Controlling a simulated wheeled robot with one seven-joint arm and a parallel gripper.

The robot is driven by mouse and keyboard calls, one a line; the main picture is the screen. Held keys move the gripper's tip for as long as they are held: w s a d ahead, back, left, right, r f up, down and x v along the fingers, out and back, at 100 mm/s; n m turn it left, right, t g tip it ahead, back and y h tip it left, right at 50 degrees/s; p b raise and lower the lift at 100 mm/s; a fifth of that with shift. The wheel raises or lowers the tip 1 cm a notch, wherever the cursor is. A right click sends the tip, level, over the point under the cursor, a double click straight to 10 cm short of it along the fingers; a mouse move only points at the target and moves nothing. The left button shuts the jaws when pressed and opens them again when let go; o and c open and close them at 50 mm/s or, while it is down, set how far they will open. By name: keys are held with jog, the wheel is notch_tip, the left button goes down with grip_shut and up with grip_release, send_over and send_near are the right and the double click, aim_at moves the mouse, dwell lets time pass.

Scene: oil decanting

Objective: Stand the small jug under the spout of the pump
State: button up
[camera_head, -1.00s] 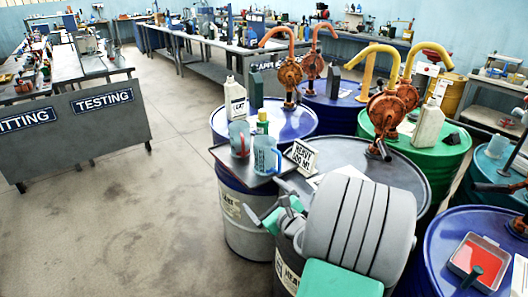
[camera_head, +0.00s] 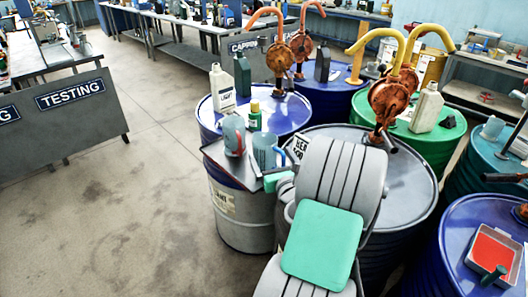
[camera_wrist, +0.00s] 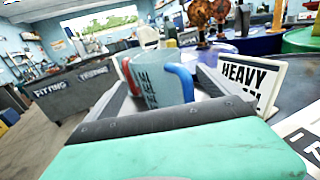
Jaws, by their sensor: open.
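Two translucent jugs stand on a dark tray (camera_head: 217,152) at the drums' near edge. One has a blue handle (camera_head: 265,152), the other a red handle (camera_head: 233,135). In the wrist view the blue-handled jug (camera_wrist: 160,82) stands upright between the two fingers of my gripper (camera_wrist: 162,90), which is open; contact cannot be told. The red-handled jug is mostly hidden behind it. In the head view my wrist hides most of the gripper. Rusty pumps with yellow spouts (camera_head: 388,98) and orange spouts (camera_head: 279,56) stand on the drums behind.
A "HEAVY" card (camera_wrist: 252,82) stands close by the right finger. A green-capped bottle (camera_head: 254,115), a white bottle (camera_head: 222,90) and a dark bottle (camera_head: 242,75) stand on the blue drum (camera_head: 290,113). A red tray (camera_head: 493,256) lies at right. Floor at left is clear.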

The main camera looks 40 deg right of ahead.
aim_at(270, 155)
jog(key=p+x, duration=0.1)
jog(key=x, duration=0.3)
jog(key=shift+w, duration=0.2)
jog(key=shift+c, duration=0.3)
jog(key=c, duration=1.5)
